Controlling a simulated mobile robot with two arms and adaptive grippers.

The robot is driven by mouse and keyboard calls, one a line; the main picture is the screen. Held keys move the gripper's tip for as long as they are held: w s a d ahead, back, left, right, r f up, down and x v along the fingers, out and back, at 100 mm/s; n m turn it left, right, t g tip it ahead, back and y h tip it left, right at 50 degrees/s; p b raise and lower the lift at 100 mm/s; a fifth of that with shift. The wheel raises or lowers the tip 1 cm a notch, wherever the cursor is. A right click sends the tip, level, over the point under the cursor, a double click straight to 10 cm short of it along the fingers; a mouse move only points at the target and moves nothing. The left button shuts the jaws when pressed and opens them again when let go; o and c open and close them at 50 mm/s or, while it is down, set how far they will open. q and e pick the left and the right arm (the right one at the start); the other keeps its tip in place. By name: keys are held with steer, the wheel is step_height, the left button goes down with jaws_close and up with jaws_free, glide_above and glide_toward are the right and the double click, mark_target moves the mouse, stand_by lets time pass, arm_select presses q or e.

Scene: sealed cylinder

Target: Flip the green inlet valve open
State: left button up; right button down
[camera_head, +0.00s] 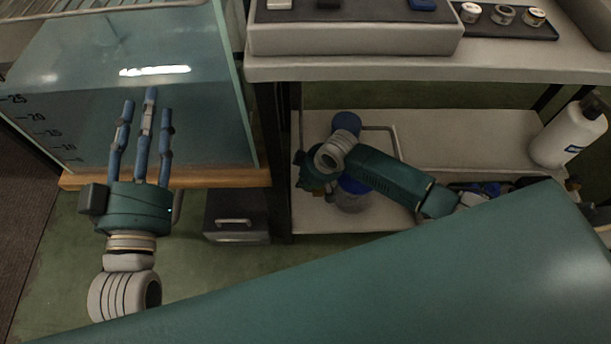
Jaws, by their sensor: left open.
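My left gripper (146,108) is in front of the clear glass tank (75,105) at the left. Its blue fingers point up in the picture, are spread apart, and hold nothing. I cannot tell whether they touch the glass. I cannot make out a green inlet valve in this view. My right arm reaches over the lower shelf, and a dark teal part of its end (312,172) shows beside the grey wrist. Its fingers are hidden or too unclear to tell from the blue items there.
The tank stands on a wooden ledge (200,177). A grey drawer box (236,222) is below it. A shelf unit (450,135) at the right holds a white bottle (568,135). A grey tray (355,38) and a dark tray of small jars (510,27) are on top.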

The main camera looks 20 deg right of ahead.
arm_select(q)
steer(key=shift+a+f+g+y+p, duration=0.15)
steer(key=shift+f+g, duration=0.3)
steer(key=shift+f, duration=0.5)
steer(key=shift+a+f+g+y+p, duration=0.1)
steer(key=shift+f+g+y, duration=0.1)
steer(key=shift+f+g, duration=0.55)
steer(key=shift+a+f+g+y+p, duration=0.1)
steer(key=shift+f+g+y, duration=0.1)
steer(key=shift+f, duration=0.95)
arm_select(e)
steer(key=shift+w+a+r+m, duration=0.3)
steer(key=shift+a, duration=0.2)
steer(key=c, duration=1.6)
jaws_free()
arm_select(q)
steer(key=shift+a, duration=0.1)
arm_select(e)
steer(key=shift+o, duration=0.3)
steer(key=shift+d+f, duration=0.2)
steer(key=shift+d, duration=0.05)
steer(key=shift+s+d+r, duration=0.15)
steer(key=shift+s+r, duration=0.1)
steer(key=shift+r, duration=0.1)
steer(key=v, duration=1.1)
steer(key=shift+r, duration=0.1)
steer(key=shift+s, duration=0.1)
